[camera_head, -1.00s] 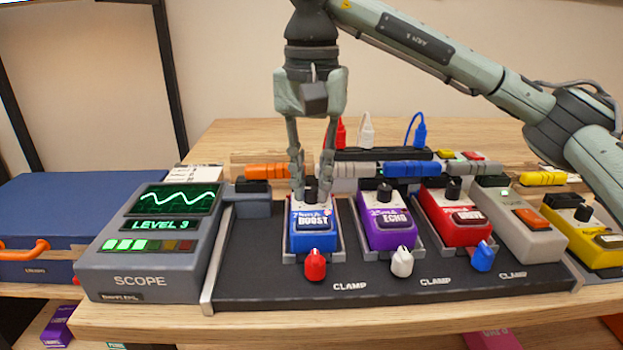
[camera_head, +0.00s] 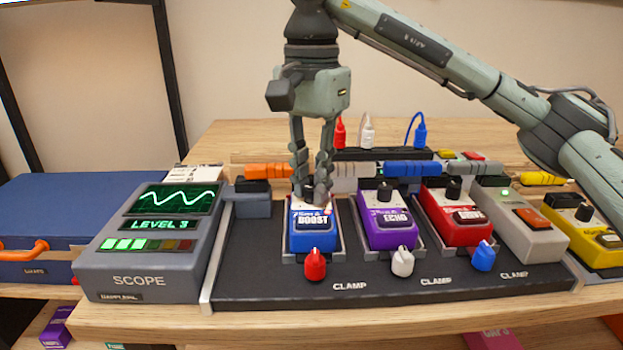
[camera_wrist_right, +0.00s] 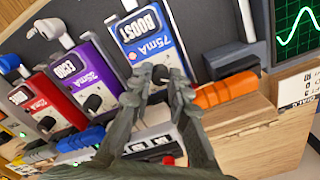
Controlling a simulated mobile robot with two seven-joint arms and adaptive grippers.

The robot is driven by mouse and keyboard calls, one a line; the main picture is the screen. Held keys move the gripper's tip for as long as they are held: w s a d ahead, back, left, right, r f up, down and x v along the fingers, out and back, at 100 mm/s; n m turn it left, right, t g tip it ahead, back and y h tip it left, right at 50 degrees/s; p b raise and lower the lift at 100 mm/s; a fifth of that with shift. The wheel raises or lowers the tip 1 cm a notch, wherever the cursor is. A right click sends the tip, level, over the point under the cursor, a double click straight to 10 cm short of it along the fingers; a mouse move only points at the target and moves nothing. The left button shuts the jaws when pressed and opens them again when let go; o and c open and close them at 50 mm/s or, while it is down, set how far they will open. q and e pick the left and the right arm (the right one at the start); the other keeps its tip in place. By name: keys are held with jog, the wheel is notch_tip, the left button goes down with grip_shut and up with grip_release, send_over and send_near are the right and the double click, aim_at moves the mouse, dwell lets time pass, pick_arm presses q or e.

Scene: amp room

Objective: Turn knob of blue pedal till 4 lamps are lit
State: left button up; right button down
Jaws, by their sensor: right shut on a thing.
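The blue BOOST pedal (camera_head: 313,237) sits at the left end of the black pedalboard and also shows in the right wrist view (camera_wrist_right: 148,35). My right gripper (camera_head: 312,196) points down at the top of this pedal and is shut on its black knob (camera_wrist_right: 160,74). The fingers largely hide the knob in the head view. The grey scope (camera_head: 150,262) stands left of the board. Its screen reads LEVEL 3, and three green lamps (camera_head: 124,244) are lit; the lamps to their right are dark. My left gripper is not in view.
The purple ECHO pedal (camera_head: 387,232) and red DRIVE pedal (camera_head: 456,228) stand to the right, with a yellow pedal (camera_head: 590,232) beyond. Red, white and blue clamp levers (camera_head: 315,265) line the board's front. A dark power strip (camera_head: 383,154) with upright plugs lies behind.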

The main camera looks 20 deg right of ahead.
jog(key=shift+m, duration=0.5)
jog(key=c, duration=1.4)
grip_release()
